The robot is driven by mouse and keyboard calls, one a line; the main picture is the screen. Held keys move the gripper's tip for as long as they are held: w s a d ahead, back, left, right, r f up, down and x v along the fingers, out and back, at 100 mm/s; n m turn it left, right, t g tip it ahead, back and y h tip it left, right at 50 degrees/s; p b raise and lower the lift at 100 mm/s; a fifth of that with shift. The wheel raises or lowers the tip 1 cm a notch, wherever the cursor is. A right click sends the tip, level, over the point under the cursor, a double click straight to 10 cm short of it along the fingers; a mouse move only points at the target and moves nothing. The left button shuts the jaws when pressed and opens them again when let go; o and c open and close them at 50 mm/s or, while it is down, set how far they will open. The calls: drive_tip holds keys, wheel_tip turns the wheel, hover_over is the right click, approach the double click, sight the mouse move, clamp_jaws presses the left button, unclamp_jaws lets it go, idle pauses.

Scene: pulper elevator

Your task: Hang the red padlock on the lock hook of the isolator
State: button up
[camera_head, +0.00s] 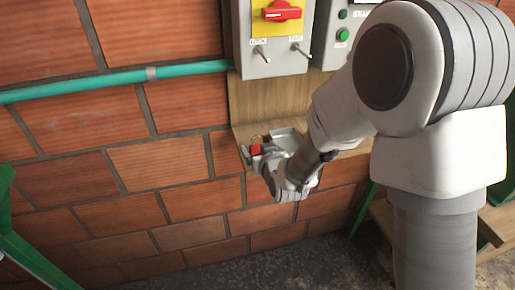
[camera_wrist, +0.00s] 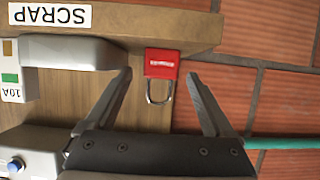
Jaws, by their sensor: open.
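The red padlock (camera_wrist: 161,63) is at the shelf's edge in the wrist view, its metal shackle pointing down the picture. It also shows as a small red patch in the head view (camera_head: 255,149). My gripper (camera_wrist: 159,75) is open, with one finger on each side of the padlock's shackle and lower body; contact cannot be told. In the head view my gripper (camera_head: 254,156) is small and partly hidden. The isolator (camera_head: 259,66) is the grey wall box with a red rotary handle on a yellow plate. Its lock hook (camera_head: 266,54) is at lower left, under the left label.
A wooden shelf (camera_wrist: 130,20) bears a SCRAP label and a grey part (camera_wrist: 75,53) left of my gripper. A grey box with green buttons (camera_head: 340,50) stands right of the isolator. A green pipe (camera_head: 110,82) runs along the brick wall, left of the isolator.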

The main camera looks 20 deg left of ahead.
drive_tip(key=shift+x, duration=1.45)
clamp_jaws()
